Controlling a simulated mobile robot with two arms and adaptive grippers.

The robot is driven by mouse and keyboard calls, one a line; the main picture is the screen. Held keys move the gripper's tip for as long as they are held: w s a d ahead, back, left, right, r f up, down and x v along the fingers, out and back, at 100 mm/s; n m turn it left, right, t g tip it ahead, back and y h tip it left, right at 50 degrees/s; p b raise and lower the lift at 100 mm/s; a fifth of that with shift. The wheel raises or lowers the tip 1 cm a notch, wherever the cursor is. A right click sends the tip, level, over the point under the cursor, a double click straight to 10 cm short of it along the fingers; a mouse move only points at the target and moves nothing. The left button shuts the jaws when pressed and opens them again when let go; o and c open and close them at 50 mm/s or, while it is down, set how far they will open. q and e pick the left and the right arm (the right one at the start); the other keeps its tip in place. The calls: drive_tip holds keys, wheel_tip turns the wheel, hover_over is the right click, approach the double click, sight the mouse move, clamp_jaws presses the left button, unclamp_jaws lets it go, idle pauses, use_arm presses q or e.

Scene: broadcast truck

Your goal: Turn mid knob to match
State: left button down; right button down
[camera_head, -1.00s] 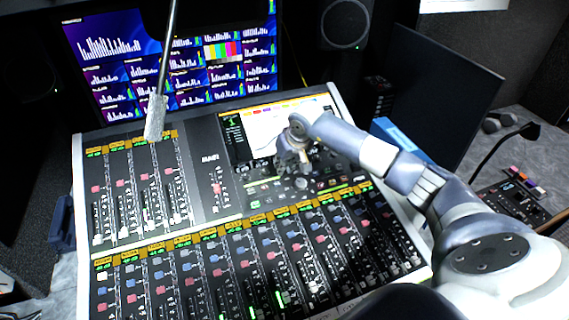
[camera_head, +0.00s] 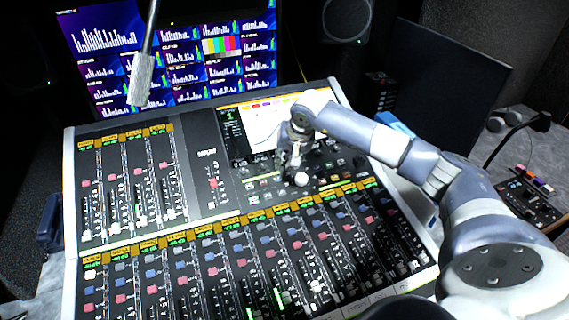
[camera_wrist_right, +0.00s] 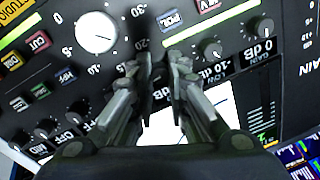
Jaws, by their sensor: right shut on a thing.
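The mixing console (camera_head: 205,205) fills the middle of the head view. My right gripper (camera_head: 290,172) reaches in from the right and points down at the knob section below the console's screen (camera_head: 262,132). In the right wrist view my right gripper (camera_wrist_right: 163,58) has its two fingers close together at the panel, shut on a small knob. That knob is largely hidden by the fingers, so its pointer cannot be read. A large white knob (camera_wrist_right: 95,32) is beside the fingers, and black knobs (camera_wrist_right: 210,48) with dB marks stand on the other side. My left gripper is not in view.
Fader rows (camera_head: 270,255) fill the front. Monitors (camera_head: 170,55) stand behind, with a dark screen (camera_head: 452,95) at the right. A small control box (camera_head: 528,203) sits on the right-hand desk.

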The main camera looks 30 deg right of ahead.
drive_tip(key=shift+m+b, duration=0.3)
drive_tip(key=shift+m, duration=0.2)
drive_tip(key=c, duration=1.5)
unclamp_jaws()
drive_tip(key=v, duration=1.2)
drive_tip(key=shift+s, duration=0.1)
drive_tip(key=shift+f, duration=0.1)
